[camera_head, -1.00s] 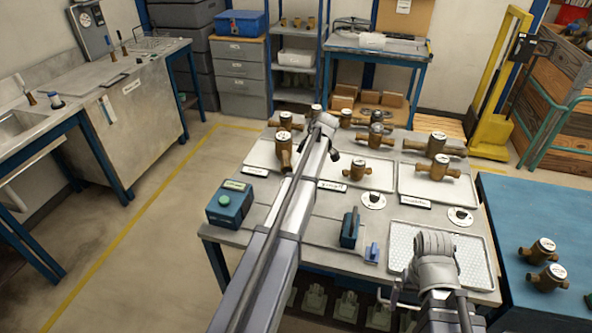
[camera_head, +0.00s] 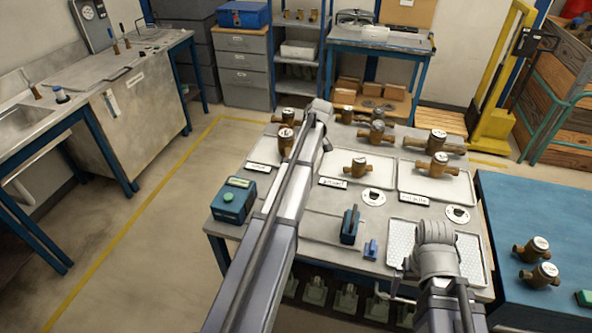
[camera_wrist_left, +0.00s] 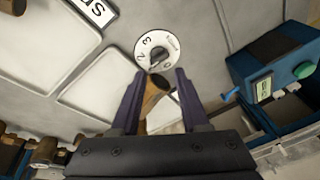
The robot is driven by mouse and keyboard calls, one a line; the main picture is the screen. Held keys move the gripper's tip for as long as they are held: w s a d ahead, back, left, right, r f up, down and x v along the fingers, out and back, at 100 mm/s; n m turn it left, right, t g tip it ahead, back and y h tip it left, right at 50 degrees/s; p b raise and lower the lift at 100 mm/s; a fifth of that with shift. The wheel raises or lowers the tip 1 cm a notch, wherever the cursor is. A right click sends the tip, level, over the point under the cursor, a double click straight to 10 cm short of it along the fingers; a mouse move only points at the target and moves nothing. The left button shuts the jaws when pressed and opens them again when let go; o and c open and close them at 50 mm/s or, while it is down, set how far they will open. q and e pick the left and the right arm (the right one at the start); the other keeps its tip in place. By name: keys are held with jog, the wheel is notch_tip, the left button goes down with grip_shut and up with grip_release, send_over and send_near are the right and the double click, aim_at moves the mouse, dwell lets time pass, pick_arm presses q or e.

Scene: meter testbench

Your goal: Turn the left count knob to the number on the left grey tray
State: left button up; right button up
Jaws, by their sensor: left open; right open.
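In the left wrist view a white round count dial (camera_wrist_left: 157,50) with a black knob lies just beyond my left gripper's fingertips. The digits 2 and 3 show at its left; the knob's exact setting is hard to read. My left gripper (camera_wrist_left: 154,78) is open, with a brass part (camera_wrist_left: 154,95) showing between its dark fingers; I cannot tell whether they touch it. In the head view my left arm hides this dial. The left grey tray (camera_head: 262,157) is partly hidden behind that arm, with brass meters (camera_head: 285,140) at it. My right gripper (camera_head: 436,232) is open over the bench's front right.
Two more dials, a middle one (camera_head: 373,197) and a right one (camera_head: 457,213), sit on the bench. A blue box with a green button (camera_head: 233,200) stands at the left edge. The middle tray (camera_head: 382,178) and right tray (camera_head: 464,187) hold brass meters.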

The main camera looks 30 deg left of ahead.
pick_arm(q)
jog(key=a+m+h, duration=0.1)
jog(key=m, duration=0.3)
jog(key=m+h, duration=0.1)
jog(key=m, duration=0.3)
jog(key=a+m+p, duration=0.1)
jog(key=m, duration=0.3)
jog(key=shift+s+a+r+t+h, duration=0.25)
jog(key=shift+a+r+t+h, duration=0.1)
jog(key=shift+r+t+h, duration=0.05)
jog(key=shift+f, duration=0.15)
notch_tip(320, 180, down, 8)
jog(key=b, duration=0.7)
jog(key=shift+r+b, duration=0.2)
jog(key=shift+b, duration=0.15)
grip_shut()
